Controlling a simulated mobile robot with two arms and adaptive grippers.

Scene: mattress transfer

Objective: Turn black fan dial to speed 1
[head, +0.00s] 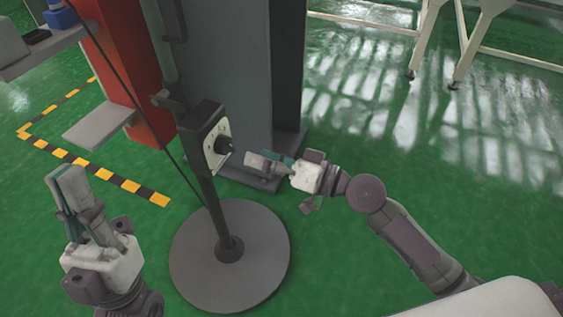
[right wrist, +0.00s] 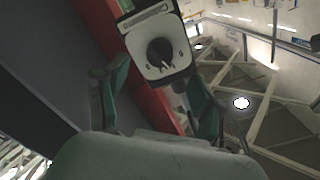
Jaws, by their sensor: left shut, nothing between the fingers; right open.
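The black fan dial (head: 224,145) sticks out of a pale control plate on the dark box of the fan stand (head: 205,200). In the right wrist view the black dial (right wrist: 160,52) sits on its white plate with small marks around it, ahead of and between my fingertips. My right gripper (head: 258,159) is open and empty, just right of the dial and facing it, with a small gap. Its spread fingers show in the right wrist view (right wrist: 160,88). My left gripper (head: 70,182) is shut and empty, pointing up at the left, away from the fan.
The round grey fan base (head: 230,270) lies on the green floor. A dark grey column (head: 235,70) and a red panel (head: 120,60) stand behind the fan. A thin black cable (head: 130,95) runs diagonally past the pole. The floor at right is mostly clear.

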